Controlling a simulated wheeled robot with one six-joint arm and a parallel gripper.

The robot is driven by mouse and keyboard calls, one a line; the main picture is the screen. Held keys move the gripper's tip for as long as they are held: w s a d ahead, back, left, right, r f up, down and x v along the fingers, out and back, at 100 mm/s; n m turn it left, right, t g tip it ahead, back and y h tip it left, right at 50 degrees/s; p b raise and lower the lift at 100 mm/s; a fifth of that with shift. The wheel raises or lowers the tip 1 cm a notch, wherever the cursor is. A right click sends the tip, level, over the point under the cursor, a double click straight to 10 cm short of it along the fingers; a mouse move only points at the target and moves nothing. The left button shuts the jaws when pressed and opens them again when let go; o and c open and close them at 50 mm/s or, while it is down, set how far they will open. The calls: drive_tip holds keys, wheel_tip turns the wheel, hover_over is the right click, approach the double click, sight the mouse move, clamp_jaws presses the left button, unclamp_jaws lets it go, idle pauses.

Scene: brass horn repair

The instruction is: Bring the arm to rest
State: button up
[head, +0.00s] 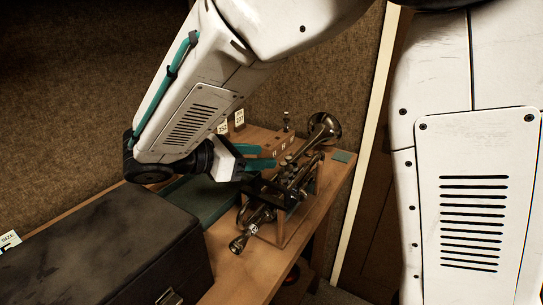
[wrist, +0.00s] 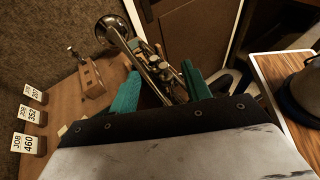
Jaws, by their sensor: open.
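My gripper (head: 262,157) is open, with teal fingers spread apart. In the head view it hangs over the wooden bench beside a dark brass horn (head: 298,178). In the wrist view the horn (wrist: 150,65) shows beyond and between the two fingers (wrist: 160,91), its bell at the upper left. I cannot tell whether a finger touches the horn. My white arm reaches down from the top of the head view and covers part of the bench.
A large black case (head: 95,250) stands at the left front of the bench. A wooden block (wrist: 91,77) with a small upright part stands near the bell. Numbered job cards (wrist: 27,144) line the bench's side. A brown felt wall (head: 60,90) rises behind. Another wooden surface (wrist: 285,110) is at right.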

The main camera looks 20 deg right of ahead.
drive_tip(key=shift+s+a+r, duration=0.1)
drive_tip(key=shift+a+r, duration=0.05)
drive_tip(key=shift+a, duration=0.25)
drive_tip(key=s+d+m+g+y, duration=0.4)
drive_tip(key=s+d+m+y, duration=0.2)
drive_tip(key=s+d+m, duration=0.35)
drive_tip(key=s+d+f+m+t+y, duration=0.1)
drive_tip(key=s+m+t+y, duration=0.2)
drive_tip(key=s+m+y, duration=0.5)
drive_tip(key=s+m, duration=0.2)
drive_tip(key=s, duration=0.1)
drive_tip(key=shift+s, duration=0.2)
